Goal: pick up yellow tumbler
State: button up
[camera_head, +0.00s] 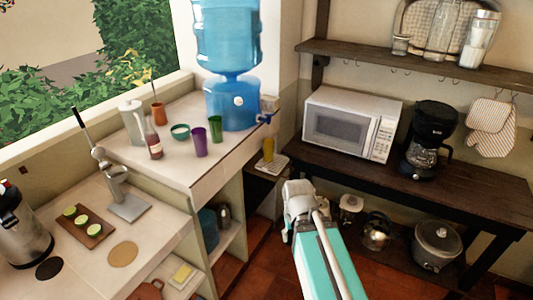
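The yellow tumbler (268,148) stands upright on a small low wall shelf (277,166), in the corner below the blue water dispenser. It is small in the picture, and its visible side is not covered. My teal and grey arm rises from the bottom edge, and its grey upper joint shows just right of and below the tumbler, apart from it in the picture. No gripper fingers can be made out, so I cannot see how far they are from the tumbler.
A purple cup (200,142), a green cup (216,129), a bowl (180,131) and a bottle (153,140) stand on the left counter. The water dispenser (232,70) rises above the tumbler. A dark shelf (460,188) carries a microwave (352,122) and coffee maker (428,140) at right.

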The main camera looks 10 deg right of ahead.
aim_at(269, 151)
jog(key=u, duration=0.05)
jog(key=i, duration=1)
jog(key=z, duration=0.05)
